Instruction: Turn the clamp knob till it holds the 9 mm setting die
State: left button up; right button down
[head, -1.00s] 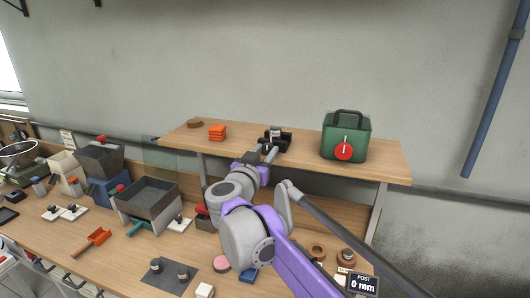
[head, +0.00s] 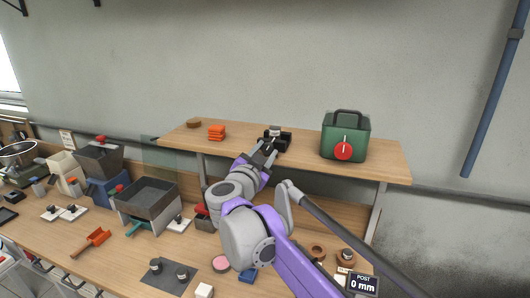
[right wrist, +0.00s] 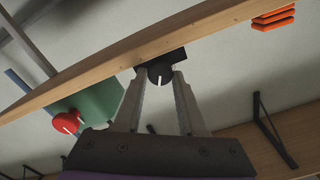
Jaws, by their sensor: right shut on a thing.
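The black clamp (head: 287,138) sits on the raised wooden shelf in the head view, with a small grey-topped piece (head: 275,130) at it. I cannot read whether that is the 9 mm setting die. The clamp knob (right wrist: 161,70) is round and black with a white mark, seen in the right wrist view under the clamp's dark body. My right gripper (head: 264,148) reaches up to the clamp's front. In the right wrist view my right gripper (right wrist: 160,77) has one finger on each side of the knob and is shut on it. My left gripper is out of view.
A green case (head: 345,127) with a red dial (head: 343,151) stands right of the clamp on the shelf (head: 385,168). Orange blocks (head: 216,132) and a brown disc (head: 194,123) lie to its left. A display (head: 363,285) reads "POST 0 mm". The bench below is crowded.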

jog(key=c, duration=0.5)
grip_release()
